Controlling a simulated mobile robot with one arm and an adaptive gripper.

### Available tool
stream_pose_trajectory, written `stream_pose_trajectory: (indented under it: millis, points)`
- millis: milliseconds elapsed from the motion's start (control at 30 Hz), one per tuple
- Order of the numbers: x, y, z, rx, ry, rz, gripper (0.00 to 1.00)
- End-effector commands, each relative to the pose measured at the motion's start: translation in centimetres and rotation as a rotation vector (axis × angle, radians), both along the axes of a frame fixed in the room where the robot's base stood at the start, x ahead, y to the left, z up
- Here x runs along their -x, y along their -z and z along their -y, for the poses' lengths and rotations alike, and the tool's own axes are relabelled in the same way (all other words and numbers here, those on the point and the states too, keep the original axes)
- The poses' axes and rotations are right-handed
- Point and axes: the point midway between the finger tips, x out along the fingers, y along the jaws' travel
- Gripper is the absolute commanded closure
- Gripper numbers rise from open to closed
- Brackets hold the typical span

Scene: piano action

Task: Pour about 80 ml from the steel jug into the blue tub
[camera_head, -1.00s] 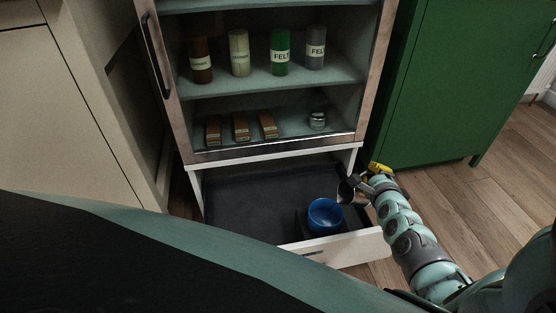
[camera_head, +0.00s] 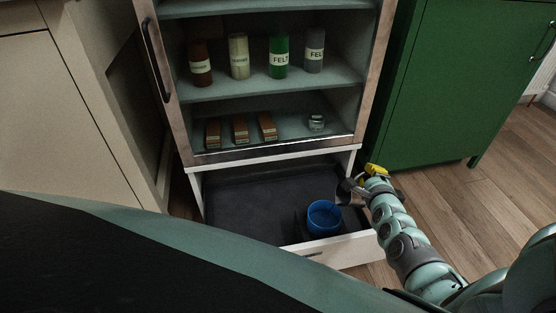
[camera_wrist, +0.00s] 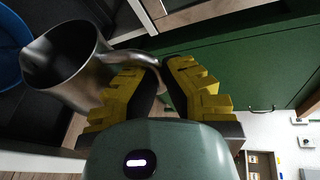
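The steel jug (camera_wrist: 88,75) is large at the left of the wrist view, tilted, with its open mouth facing the upper left. In the head view it is a small grey shape (camera_head: 344,189) at the drawer's right side. My gripper (camera_wrist: 150,85) has its yellow fingers on either side of the jug's handle and appears shut on it. In the head view my gripper (camera_head: 374,171) is just right of the jug. The blue tub (camera_head: 323,217) stands in the open drawer, below and left of the jug. Its edge shows in the wrist view (camera_wrist: 10,50). Its contents cannot be made out.
The open drawer (camera_head: 250,205) has a dark floor and a white front (camera_head: 340,250). Above it, a glass-fronted cabinet holds several labelled jars (camera_head: 279,57) and small brown boxes (camera_head: 240,130). A green cabinet (camera_head: 440,80) stands at the right. The drawer's left part is clear.

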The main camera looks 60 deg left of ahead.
Motion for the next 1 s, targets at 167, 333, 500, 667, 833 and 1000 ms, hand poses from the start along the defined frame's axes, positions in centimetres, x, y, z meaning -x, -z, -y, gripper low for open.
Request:
stream_pose_trajectory:
  millis: [167, 333, 500, 667, 833, 1000]
  points:
    - [0.3, -0.3, -0.3, 0.002, -0.004, 0.013, 1.0]
    - [0.6, -0.4, -0.3, 0.005, -0.003, 0.028, 1.0]
    - [0.9, -0.5, -0.4, 0.012, -0.001, 0.042, 1.0]
    - [1.2, -0.6, -0.5, 0.018, -0.004, 0.054, 1.0]
    - [1.5, -0.7, -0.6, 0.021, -0.005, 0.07, 1.0]
    - [1.8, -0.9, -0.7, 0.023, -0.002, 0.086, 1.0]
